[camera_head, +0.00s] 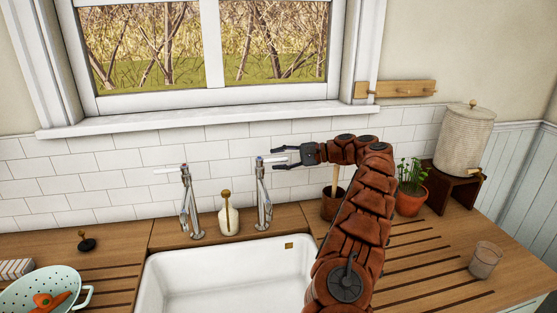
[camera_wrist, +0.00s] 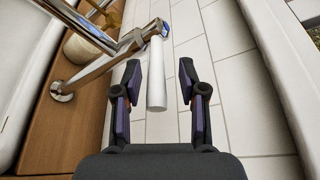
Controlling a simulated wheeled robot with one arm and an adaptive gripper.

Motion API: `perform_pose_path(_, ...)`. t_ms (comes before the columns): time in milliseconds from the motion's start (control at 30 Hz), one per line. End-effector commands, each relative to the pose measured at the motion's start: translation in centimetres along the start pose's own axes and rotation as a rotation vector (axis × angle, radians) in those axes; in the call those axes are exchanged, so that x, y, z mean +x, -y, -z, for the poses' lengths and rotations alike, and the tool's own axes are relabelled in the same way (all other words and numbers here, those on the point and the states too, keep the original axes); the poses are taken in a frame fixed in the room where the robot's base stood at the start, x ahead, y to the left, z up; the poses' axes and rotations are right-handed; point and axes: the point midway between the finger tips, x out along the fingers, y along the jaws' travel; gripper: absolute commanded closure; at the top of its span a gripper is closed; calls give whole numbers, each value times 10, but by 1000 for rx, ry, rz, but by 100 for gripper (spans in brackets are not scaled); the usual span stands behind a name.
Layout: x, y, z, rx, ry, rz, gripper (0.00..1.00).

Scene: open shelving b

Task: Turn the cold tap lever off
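The cold tap (camera_head: 263,195) is the chrome tap right of the soap bottle, with a blue mark at its top. Its white lever (camera_wrist: 156,80) shows in the wrist view, sticking out from the tap head (camera_wrist: 140,38) toward my gripper. My gripper (camera_head: 279,158) is level with the top of this tap, on its right side. In the wrist view my gripper (camera_wrist: 160,80) is open, with the lever's end between the two fingers. The lever looks nearer the left finger; I cannot tell whether they touch.
A second chrome tap (camera_head: 188,205) with a white lever stands to the left. A soap bottle (camera_head: 228,218) stands between the taps, above the white sink (camera_head: 225,268). A brown pot (camera_head: 331,208) and a potted plant (camera_head: 410,198) stand to the right. White tiles are close behind.

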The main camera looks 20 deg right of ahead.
Motion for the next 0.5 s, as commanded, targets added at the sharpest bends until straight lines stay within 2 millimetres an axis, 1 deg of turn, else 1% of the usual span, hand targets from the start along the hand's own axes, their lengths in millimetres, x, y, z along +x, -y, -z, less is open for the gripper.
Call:
perform_pose_path(300,0,-2,1,2,1,-4,56)
perform_pose_path(367,-2,-2,1,2,1,-4,56)
perform_pose_path(500,-16,-2,1,3,1,-4,56)
